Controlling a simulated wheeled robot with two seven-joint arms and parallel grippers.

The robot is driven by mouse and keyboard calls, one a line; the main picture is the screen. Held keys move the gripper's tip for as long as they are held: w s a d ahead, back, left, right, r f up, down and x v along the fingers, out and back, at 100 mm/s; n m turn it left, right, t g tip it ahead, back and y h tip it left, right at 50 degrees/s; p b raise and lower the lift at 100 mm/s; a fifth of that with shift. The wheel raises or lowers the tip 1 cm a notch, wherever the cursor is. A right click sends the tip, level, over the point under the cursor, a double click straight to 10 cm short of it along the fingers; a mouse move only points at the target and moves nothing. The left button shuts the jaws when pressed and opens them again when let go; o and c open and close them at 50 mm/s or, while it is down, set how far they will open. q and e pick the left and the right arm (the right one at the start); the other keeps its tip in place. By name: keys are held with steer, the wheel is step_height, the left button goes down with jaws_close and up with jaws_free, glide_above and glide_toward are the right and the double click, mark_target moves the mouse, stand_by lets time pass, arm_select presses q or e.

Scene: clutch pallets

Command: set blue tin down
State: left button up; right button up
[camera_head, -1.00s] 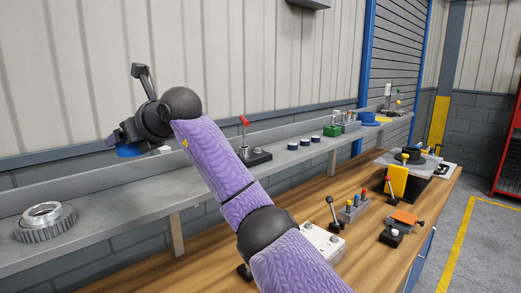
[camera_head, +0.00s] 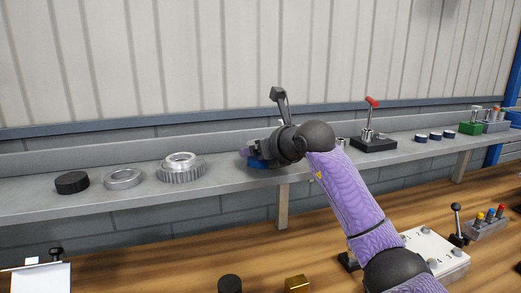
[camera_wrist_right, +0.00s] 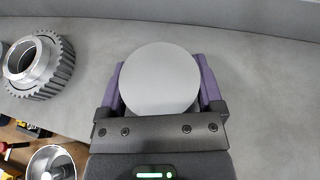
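The blue tin (camera_head: 258,163) is at the shelf in the middle of the head view, mostly hidden by my right gripper (camera_head: 251,155). In the right wrist view its round grey top (camera_wrist_right: 160,80) lies between the two purple fingers of my right gripper (camera_wrist_right: 160,88), one on each side. The fingers are closed on it. The tin is at or just above the grey shelf (camera_head: 225,189); I cannot tell whether its base touches. My left gripper is out of view.
A toothed metal gear (camera_head: 181,171), a metal ring (camera_head: 122,179) and a black puck (camera_head: 71,183) stand on the shelf to the left. A red-handled black fixture (camera_head: 373,143) and several small blue-sided tins (camera_head: 435,135) stand to the right. The wooden bench (camera_head: 150,262) lies below.

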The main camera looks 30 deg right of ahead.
steer(key=shift+o, duration=0.9)
steer(key=shift+r, duration=0.15)
steer(key=v, duration=1.2)
